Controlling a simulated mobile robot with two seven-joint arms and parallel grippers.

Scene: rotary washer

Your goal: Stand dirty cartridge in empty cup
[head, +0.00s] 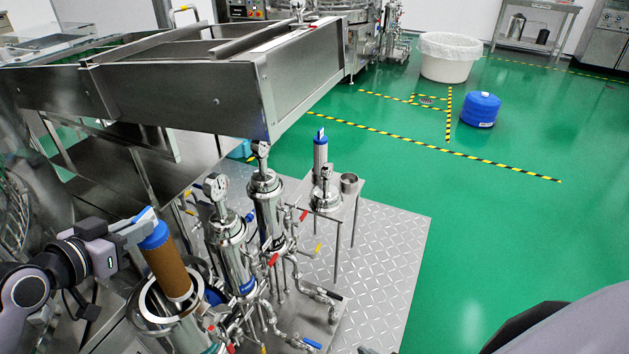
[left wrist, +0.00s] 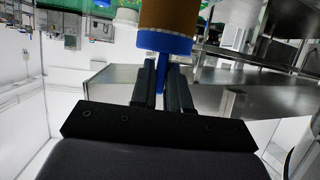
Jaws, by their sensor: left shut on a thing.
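The dirty cartridge (head: 168,271) is a brown cylinder with a blue end cap. My left gripper (head: 147,226) is shut on the blue top of it; in the left wrist view the fingers (left wrist: 162,82) close on its blue stem, with the brown body (left wrist: 168,15) beyond. The cartridge is slightly tilted, its lower end at the mouth of an open steel housing (head: 146,312); I cannot tell how deep it sits. A small steel cup (head: 349,183) stands on the small side table, and it looks empty.
A pale cartridge with a blue top (head: 320,152) stands on the small steel table (head: 338,212) beside a lid with a gauge (head: 326,192). Two closed housings (head: 266,205) with gauges, pipes and coloured valve handles stand between. A steel chute (head: 180,90) spans above.

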